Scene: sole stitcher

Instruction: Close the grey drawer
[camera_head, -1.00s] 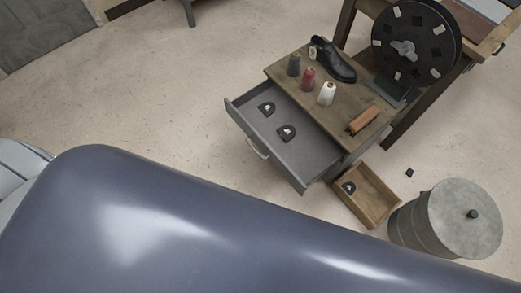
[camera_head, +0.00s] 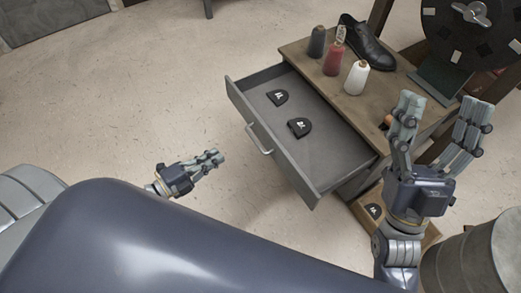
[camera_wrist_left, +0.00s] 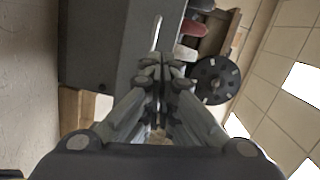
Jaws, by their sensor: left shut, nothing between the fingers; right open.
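The grey drawer (camera_head: 322,158) is pulled out of the wooden cabinet, with its front panel and pale handle (camera_head: 258,139) facing the left. Two dark heel pieces (camera_head: 299,127) lie inside it. My left gripper (camera_head: 213,158) is shut and empty, left of the drawer front and apart from it in the head view. In the left wrist view, its closed fingers (camera_wrist_left: 160,72) point toward the grey drawer front (camera_wrist_left: 105,45), and the handle (camera_wrist_left: 157,32) shows just past the fingertips. My right gripper (camera_head: 438,112) is open and empty, in front of the cabinet's right side in the picture.
The cabinet top (camera_head: 335,85) holds a red spool (camera_head: 333,61), a white spool (camera_head: 356,78), a dark spool (camera_head: 316,42) and a black shoe (camera_head: 367,43). A lower wooden drawer (camera_head: 365,212) is also out. A grey drum (camera_head: 480,262) stands at bottom right. Floor left of the drawer is clear.

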